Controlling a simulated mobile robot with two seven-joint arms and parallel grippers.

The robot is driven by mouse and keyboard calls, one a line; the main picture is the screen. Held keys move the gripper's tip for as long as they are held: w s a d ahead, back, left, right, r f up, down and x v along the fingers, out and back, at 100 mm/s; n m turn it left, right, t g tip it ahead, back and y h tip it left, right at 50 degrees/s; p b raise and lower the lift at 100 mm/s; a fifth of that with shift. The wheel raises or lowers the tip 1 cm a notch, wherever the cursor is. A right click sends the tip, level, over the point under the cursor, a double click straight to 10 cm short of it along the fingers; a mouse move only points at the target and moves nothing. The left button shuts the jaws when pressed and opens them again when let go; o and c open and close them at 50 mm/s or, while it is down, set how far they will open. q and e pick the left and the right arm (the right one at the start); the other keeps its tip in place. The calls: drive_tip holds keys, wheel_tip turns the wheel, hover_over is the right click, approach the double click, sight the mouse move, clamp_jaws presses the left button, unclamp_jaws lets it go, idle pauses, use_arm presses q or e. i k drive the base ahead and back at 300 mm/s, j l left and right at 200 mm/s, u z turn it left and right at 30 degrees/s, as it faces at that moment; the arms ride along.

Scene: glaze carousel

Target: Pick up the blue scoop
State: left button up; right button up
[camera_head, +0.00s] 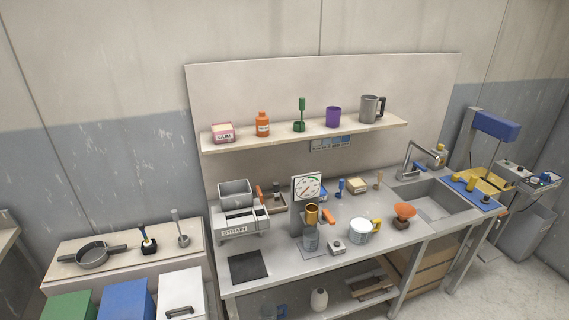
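No gripper of mine shows in the head view. A small blue upright item (340,188) stands on the metal counter (385,216), behind the scale and left of a cream block. It may be the blue scoop, but it is too small to tell its shape.
A dial scale (307,188), a white pot (363,231) and an orange funnel (404,211) crowd the counter. A wall shelf (300,136) above holds several containers. The grey strainer box (237,223) is at left, the sink (438,197) at right.

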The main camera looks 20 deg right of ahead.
sight(338, 194)
drive_tip(key=z, duration=0.8)
